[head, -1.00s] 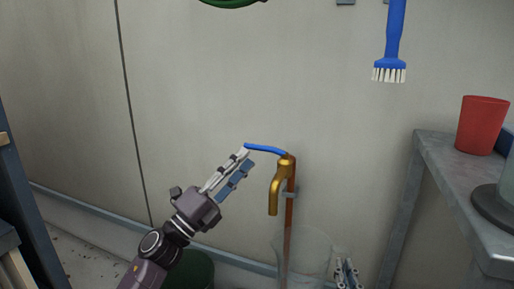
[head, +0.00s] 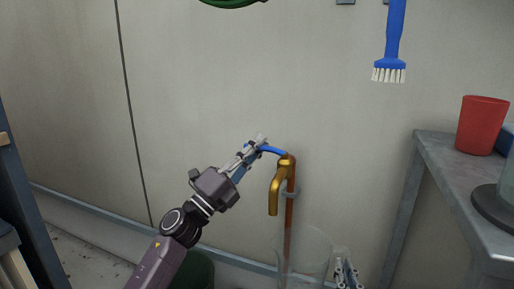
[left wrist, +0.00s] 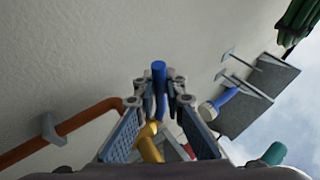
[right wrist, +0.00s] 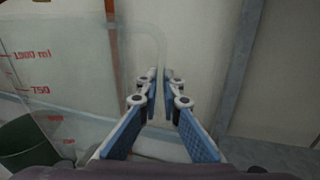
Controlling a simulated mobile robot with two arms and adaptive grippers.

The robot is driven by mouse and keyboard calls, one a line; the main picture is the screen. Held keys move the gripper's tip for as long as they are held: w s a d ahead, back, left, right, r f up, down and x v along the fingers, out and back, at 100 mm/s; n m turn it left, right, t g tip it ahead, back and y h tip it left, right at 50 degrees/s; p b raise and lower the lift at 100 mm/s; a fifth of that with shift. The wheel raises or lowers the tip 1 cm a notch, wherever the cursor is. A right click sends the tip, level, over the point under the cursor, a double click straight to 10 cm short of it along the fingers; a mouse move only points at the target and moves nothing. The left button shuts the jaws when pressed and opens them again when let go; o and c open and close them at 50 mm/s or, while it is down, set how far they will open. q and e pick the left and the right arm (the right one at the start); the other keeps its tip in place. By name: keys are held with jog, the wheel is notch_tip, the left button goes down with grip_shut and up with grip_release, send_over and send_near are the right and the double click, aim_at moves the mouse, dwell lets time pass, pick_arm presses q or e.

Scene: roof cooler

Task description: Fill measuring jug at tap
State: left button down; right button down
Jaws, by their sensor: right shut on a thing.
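The brass tap (head: 276,190) stands on a copper pipe, with its blue lever (head: 272,149) pointing left. My left gripper (head: 258,144) is at the lever's free end. In the left wrist view the lever (left wrist: 159,75) lies between the open fingers, with a small gap on each side. The clear measuring jug (head: 305,250) is upright just below the spout, its left rim near the spout's line. My right gripper (head: 346,272) is shut on the jug's handle, which shows in the right wrist view (right wrist: 160,50). Red scale marks show on the jug. I see no water.
A grey metal table (head: 440,165) with a red cup (head: 481,125) stands at the right. A blue brush (head: 391,45) hangs on the wall above. A dark green container (head: 195,270) is low behind my left arm. The wall left of the tap is clear.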

pick_arm(q)
jog(key=shift+f, duration=0.1)
dwell(0.4)
jog(key=shift+s+d+n+t+y, duration=0.1)
jog(key=shift+s+n+t+y, duration=0.9)
jog(key=shift+y, duration=1.35)
jog(key=shift+s+a+n+t+y, duration=0.1)
jog(key=shift+s+n+t+y, duration=0.5)
jog(key=shift+n+t+y, duration=1.3)
jog(key=shift+s+d+n+t+y, duration=0.1)
jog(key=shift+s+n+t+y, duration=0.55)
jog(key=shift+y, duration=2.2)
jog(key=shift+s+n+y, duration=0.2)
jog(key=shift+n+y, duration=0.25)
jog(key=shift+y, duration=0.05)
jog(key=shift+h, duration=0.3)
jog(key=c, duration=2)
grip_release()
jog(key=shift+s, duration=0.1)
jog(key=v, duration=1.2)
